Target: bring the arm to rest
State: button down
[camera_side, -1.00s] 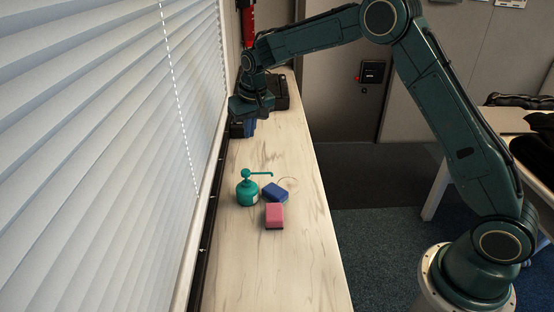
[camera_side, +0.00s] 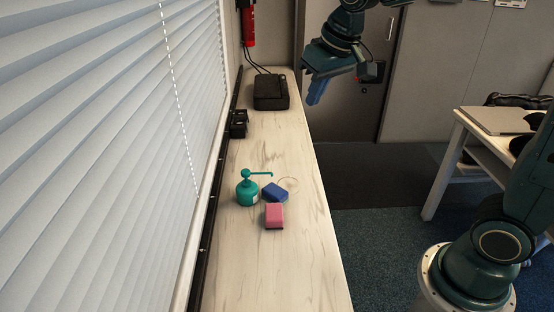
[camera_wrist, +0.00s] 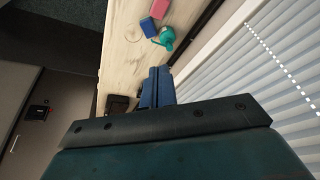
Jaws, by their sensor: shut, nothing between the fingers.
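My gripper (camera_side: 318,90) is dark teal with blue fingers. In the side view it hangs in the air at the top, just right of the wooden counter's far end and in front of the door. Its fingers are shut with nothing between them. The shut fingers also show in the wrist view (camera_wrist: 157,88). My gripper touches nothing.
A teal pump bottle (camera_side: 246,190), a blue sponge (camera_side: 275,192) and a pink sponge (camera_side: 275,214) stand on the counter (camera_side: 285,270). A black box (camera_side: 270,92) sits at its far end. Blinds (camera_side: 110,150) line the left. A white table (camera_side: 470,150) stands right.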

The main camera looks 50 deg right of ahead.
jog(key=s+f+n+t, duration=0.1)
jog(key=s+f, duration=0.1)
jog(key=s, duration=1.8)
jog(key=shift+s+a, duration=0.15)
jog(key=shift+s, duration=0.05)
